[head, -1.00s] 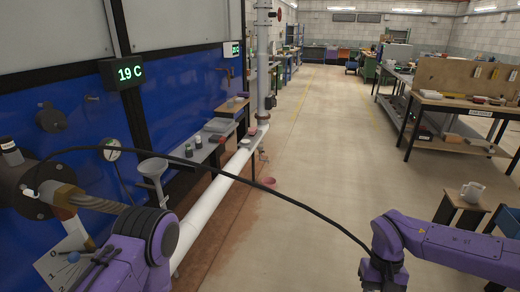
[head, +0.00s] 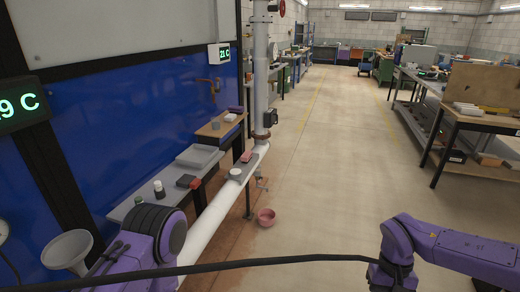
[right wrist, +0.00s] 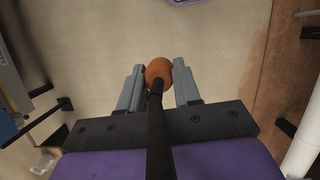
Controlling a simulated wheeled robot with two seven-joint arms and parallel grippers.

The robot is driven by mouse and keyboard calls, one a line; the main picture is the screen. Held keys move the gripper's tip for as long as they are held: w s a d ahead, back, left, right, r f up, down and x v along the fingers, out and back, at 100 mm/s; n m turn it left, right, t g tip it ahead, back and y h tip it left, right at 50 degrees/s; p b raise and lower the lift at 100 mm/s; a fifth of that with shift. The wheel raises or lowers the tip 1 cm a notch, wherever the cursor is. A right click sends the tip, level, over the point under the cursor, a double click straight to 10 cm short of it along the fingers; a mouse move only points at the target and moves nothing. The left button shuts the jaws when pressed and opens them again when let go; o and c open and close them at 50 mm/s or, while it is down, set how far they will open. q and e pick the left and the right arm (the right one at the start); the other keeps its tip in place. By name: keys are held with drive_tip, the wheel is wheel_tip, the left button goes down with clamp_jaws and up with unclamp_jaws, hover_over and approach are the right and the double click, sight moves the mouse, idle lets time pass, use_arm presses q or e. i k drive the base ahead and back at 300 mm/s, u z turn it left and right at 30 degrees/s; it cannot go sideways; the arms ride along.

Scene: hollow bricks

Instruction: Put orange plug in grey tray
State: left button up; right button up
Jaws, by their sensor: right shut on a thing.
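The orange plug (right wrist: 158,70) is a round end on a black cable (right wrist: 156,128). My right gripper (right wrist: 158,75) is shut on it, with a grey finger on each side. In the head view my right arm (head: 440,250) is at lower right; the plug is not visible there. The light grey tray (head: 200,167) is shallow and sits on the grey wall bench at left of centre, well away from my right gripper. My left arm (head: 150,240) shows at lower left, but its fingers are out of view.
The cable crosses the bottom of the head view. A white pipe (head: 215,215) runs along the bench front. A dark block (head: 187,181) and small bottles (head: 159,189) stand near the tray. The aisle floor (head: 330,150) is clear.

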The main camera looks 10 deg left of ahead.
sight(194, 161)
drive_tip(key=u, duration=0.05)
drive_tip(key=i, duration=2.2)
drive_tip(key=u, duration=2.65)
